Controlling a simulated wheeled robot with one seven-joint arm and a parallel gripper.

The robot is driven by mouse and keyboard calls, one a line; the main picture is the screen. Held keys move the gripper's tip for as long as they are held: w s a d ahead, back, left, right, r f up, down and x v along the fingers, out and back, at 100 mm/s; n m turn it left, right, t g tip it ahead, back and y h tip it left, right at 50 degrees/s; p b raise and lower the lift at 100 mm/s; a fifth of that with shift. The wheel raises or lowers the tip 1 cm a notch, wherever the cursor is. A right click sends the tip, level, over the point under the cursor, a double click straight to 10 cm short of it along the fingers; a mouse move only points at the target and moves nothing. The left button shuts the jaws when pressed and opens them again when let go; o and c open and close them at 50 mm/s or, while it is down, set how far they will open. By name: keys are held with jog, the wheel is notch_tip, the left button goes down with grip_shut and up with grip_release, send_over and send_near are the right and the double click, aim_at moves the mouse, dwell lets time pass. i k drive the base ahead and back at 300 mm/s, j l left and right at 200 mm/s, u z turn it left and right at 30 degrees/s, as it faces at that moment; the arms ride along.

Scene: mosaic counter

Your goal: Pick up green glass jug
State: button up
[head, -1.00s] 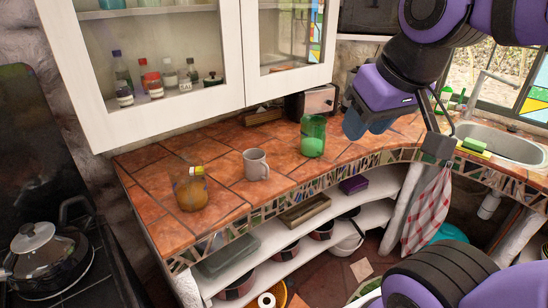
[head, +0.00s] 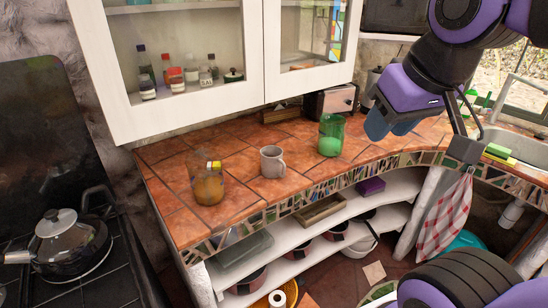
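The green glass jug (head: 331,135) stands upright on the tiled counter, toward the back, just right of a grey mug. It is see-through and fully in view. My gripper (head: 388,128) hangs over the counter to the right of the jug, apart from it. Its blue fingers overlap in this view, so the gap between them does not show.
The grey mug (head: 272,161) and an amber jar (head: 208,184) stand left of the jug. A toaster (head: 330,101) is behind it, under the wall cabinet (head: 180,65). The sink (head: 515,147) is at right, the stove with a pot (head: 66,243) at left.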

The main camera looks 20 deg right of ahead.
aim_at(331, 127)
jog(key=i+l+z, duration=0.1)
jog(key=i+l, duration=0.2)
jog(key=i+l+z, duration=0.1)
jog(key=i+l, duration=0.15)
jog(key=i, duration=0.25)
